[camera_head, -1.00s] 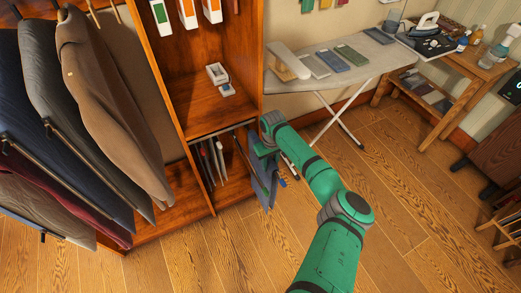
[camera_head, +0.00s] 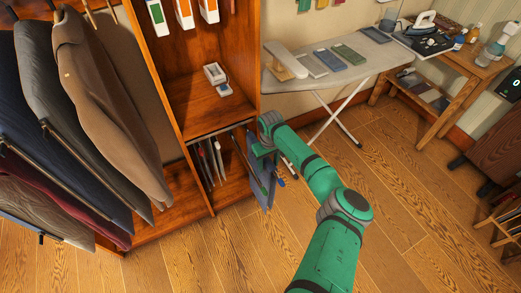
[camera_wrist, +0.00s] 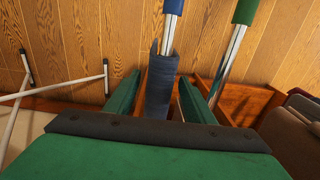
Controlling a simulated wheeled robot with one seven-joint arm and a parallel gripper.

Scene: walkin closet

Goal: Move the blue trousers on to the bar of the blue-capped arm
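The blue trousers (camera_wrist: 162,88) hang over the silver bar of the blue-capped arm (camera_wrist: 168,35) in the wrist view; the bar's capped end sticks out beyond the cloth. In the head view the trousers (camera_head: 268,190) hang down at the right side of the wooden closet, partly behind my arm. My gripper (camera_wrist: 160,100) is open, with one green finger on each side of the trousers and a gap to the cloth on both sides. The green-capped arm (camera_wrist: 233,45) is to the right in the wrist view, with no cloth visible on its shown part.
Several other garments (camera_head: 210,160) hang on the rack inside the closet (camera_head: 180,185), left of the trousers. An ironing board (camera_head: 375,58) stands behind, its legs near my gripper. Coats (camera_head: 110,110) hang at far left. The floor at front is clear.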

